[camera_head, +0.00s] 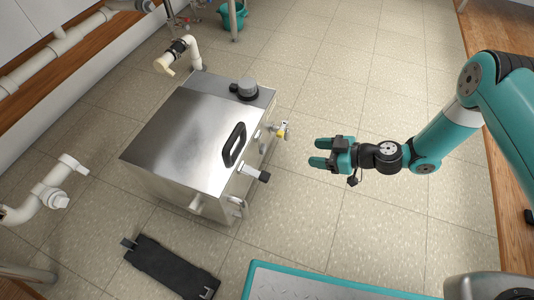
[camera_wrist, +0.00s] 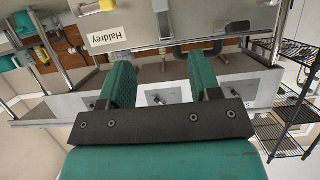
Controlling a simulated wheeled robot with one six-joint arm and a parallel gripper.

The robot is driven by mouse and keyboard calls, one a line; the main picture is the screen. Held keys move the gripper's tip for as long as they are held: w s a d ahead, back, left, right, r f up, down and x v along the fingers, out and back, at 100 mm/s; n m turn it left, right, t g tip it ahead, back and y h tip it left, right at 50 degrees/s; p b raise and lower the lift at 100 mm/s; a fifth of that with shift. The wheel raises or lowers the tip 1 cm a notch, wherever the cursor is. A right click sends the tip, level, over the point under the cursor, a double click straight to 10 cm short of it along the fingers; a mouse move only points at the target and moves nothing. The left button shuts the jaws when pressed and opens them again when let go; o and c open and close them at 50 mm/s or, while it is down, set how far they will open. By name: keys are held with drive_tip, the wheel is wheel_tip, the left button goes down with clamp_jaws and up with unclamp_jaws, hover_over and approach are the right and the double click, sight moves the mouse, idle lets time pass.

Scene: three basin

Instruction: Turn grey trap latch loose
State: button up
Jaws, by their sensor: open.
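The steel trap box (camera_head: 180,135) stands on the floor left of centre in the head view, with its lid shut and a black handle on top. A dark grey-tipped latch (camera_head: 264,177) sticks out from its right side. A paler metal fitting (camera_head: 239,207) is at the near corner; I cannot tell whether it is also a latch. My gripper (camera_head: 317,152) is open and empty, to the right of the box and apart from it, its fingers pointing left. In the wrist view my gripper (camera_wrist: 160,68) shows two teal fingers with nothing between them.
A yellow-handled valve (camera_head: 281,132) projects from the box's right side. White pipes (camera_head: 50,190) stand at left.

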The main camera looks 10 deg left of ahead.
sight(265, 149)
drive_tip(key=b+x, duration=0.7)
drive_tip(key=x, duration=0.8)
drive_tip(key=shift+a+f+b, duration=0.15)
drive_tip(key=shift+f+b, duration=0.05)
drive_tip(key=shift+b, duration=0.2)
drive_tip(key=shift+w+a+f, duration=0.1)
drive_tip(key=shift+w+a, duration=0.05)
drive_tip(key=shift+a, duration=0.55)
drive_tip(key=shift+c, duration=0.2)
clamp_jaws()
